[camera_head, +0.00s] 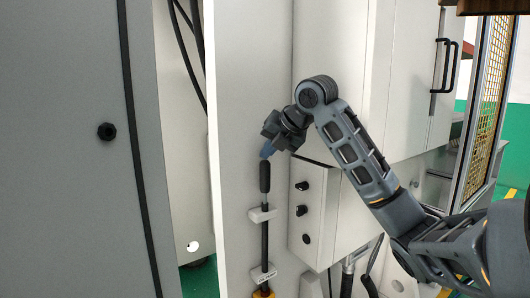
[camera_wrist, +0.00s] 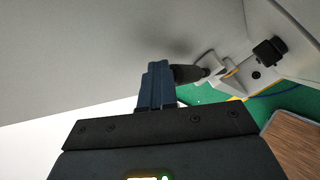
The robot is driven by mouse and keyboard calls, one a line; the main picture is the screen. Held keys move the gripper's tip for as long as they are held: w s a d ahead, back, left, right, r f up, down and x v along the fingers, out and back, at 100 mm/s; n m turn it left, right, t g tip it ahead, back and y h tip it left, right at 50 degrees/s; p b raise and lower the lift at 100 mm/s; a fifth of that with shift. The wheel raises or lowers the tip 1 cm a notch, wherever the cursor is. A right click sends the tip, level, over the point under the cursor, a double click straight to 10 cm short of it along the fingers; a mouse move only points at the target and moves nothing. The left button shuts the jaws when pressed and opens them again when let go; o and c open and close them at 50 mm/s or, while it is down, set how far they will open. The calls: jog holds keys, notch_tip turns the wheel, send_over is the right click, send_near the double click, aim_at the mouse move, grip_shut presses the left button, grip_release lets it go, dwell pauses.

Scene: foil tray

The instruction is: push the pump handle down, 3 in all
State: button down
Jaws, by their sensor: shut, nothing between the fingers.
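The pump handle (camera_head: 265,178) is a black upright grip on a thin dark rod that runs down through two pale brackets on the white panel. My gripper (camera_head: 266,153) is at the top end of the grip, with its blue fingers pointing down. The fingers are shut with nothing between them. In the wrist view the closed fingers (camera_wrist: 156,84) show in front of the dark grip (camera_wrist: 188,73), and they hide part of it. I cannot tell whether the fingertips touch the top of the grip.
A white control box (camera_head: 315,215) with several black knobs stands close to the right of the rod. A grey panel (camera_head: 70,150) with a black knob is at the left. Dark cables hang at the upper left. The white panel (camera_head: 245,90) above and behind the handle is bare.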

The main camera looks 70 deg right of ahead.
jog(key=shift+f+b, duration=0.75)
jog(key=shift+f, duration=0.2)
dwell(0.6)
jog(key=shift+r, duration=0.1)
jog(key=shift+r+p, duration=1.95)
jog(key=shift+r, duration=1)
notch_tip(320, 180, up, 5)
jog(key=p, duration=0.3)
dwell(1.5)
